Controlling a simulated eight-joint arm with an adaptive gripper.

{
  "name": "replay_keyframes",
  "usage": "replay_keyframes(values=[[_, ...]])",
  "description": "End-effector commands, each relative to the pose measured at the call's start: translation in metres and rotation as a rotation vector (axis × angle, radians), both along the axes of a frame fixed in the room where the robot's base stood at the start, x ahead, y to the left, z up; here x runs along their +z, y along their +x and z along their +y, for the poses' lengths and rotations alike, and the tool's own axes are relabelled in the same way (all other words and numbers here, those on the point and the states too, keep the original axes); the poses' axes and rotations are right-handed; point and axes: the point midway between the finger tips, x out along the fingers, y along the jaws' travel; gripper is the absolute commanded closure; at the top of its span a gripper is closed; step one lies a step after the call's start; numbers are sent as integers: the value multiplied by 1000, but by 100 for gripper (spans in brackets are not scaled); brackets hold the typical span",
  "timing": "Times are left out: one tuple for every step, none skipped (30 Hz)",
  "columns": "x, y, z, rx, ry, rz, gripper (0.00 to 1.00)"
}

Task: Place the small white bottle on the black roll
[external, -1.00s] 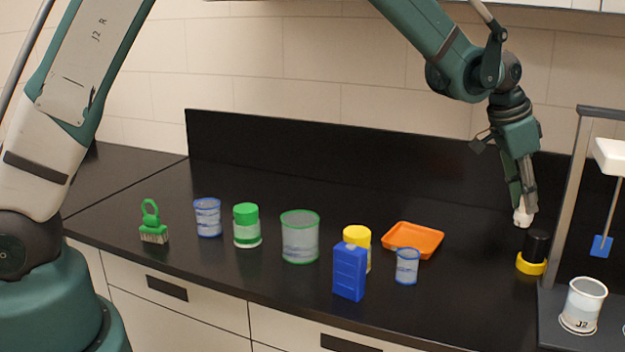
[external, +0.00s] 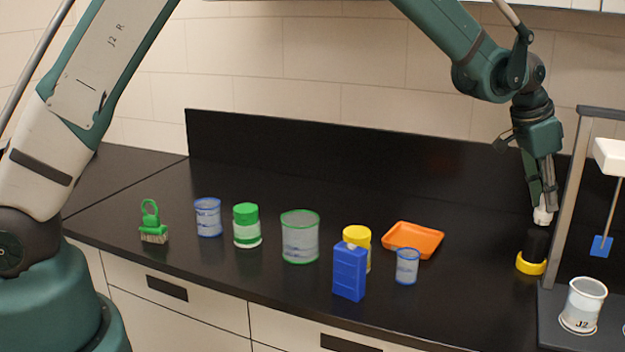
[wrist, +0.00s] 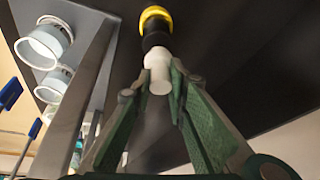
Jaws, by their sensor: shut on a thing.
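The small white bottle (external: 542,215) is held between the fingertips of my gripper (external: 541,200), which is shut on it. In the external view it is right above the black roll (external: 536,243), which stands upright with a yellow ring at its base. In the wrist view the white bottle (wrist: 159,75) shows between the fingers of my gripper (wrist: 152,92), with the black roll (wrist: 155,36) just beyond it. I cannot tell whether the bottle touches the roll's top.
A grey stand (external: 574,180) with a white cup (external: 583,305) on its base is close at the right. An orange tray (external: 413,240), a blue box (external: 349,271), a yellow-lidded jar (external: 358,237) and several other containers stand to the left. The counter between tray and roll is clear.

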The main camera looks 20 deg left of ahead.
Motion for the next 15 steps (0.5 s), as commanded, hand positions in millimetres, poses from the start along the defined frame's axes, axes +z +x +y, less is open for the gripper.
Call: replay_keyframes(values=[[-8, 0, 1, 0, 0, 0, 100], [-12, 0, 1, 0, 0, 0, 100], [-17, 0, 1, 0, 0, 0, 100], [-21, 0, 1, 0, 0, 0, 100], [-24, 0, 1, 0, 0, 0, 100], [-27, 0, 1, 0, 0, 0, 100], [-29, 0, 1, 0, 0, 0, 100], [-31, 0, 1, 0, 0, 0, 100], [-33, -1, 1, 0, 0, 0, 100], [-34, -1, 1, 0, 0, 0, 100], [-34, -1, 1, 0, 0, 0, 100], [-35, -1, 1, 0, 0, 0, 100], [-35, -1, 1, 0, 0, 0, 100], [-35, -1, 1, 0, 0, 0, 100], [-35, -1, 1, 0, 0, 0, 100]])
